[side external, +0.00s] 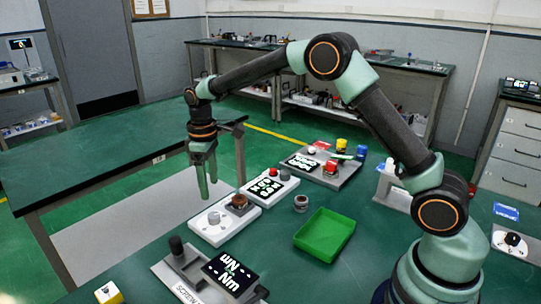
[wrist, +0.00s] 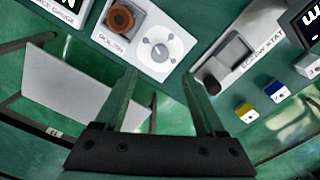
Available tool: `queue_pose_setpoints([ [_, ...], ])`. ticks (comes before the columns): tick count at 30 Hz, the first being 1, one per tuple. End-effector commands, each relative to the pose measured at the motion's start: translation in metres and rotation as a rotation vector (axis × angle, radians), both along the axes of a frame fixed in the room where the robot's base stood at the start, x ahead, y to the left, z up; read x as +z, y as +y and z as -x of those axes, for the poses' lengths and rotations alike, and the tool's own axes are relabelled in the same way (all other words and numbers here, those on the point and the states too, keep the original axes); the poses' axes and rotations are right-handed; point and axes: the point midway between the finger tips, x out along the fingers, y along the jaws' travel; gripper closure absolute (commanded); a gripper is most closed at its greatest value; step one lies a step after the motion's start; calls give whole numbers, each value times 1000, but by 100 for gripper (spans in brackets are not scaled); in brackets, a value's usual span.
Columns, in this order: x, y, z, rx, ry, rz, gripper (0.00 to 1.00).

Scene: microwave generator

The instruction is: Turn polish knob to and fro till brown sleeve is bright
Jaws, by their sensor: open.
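The polish station is a white box (side external: 222,231) on the green bench. My gripper (side external: 207,192) hangs with fingers down, above and behind the knob end. In the wrist view my gripper (wrist: 158,72) is open and empty, its fingertips apart from the knob, with the box beyond them.
A gauge box (side external: 288,187) with a display and red button stands beyond the polish station. A green tray (side external: 325,236) and a small ring-shaped part (side external: 301,203) lie to the right. A screw station (side external: 182,284) is in front. Yellow (wrist: 246,112) and blue (wrist: 275,92) blocks lie near the bench edge.

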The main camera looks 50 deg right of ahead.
Motion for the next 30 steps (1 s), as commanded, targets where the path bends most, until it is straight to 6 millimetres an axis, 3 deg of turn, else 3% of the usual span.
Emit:
queue_pose_setpoints([
  [6,23,0,0,0,-1,-1,28],
  [18,26,0,0,8,0,0,28],
  [30,21,-1,1,387,3,0,28],
])
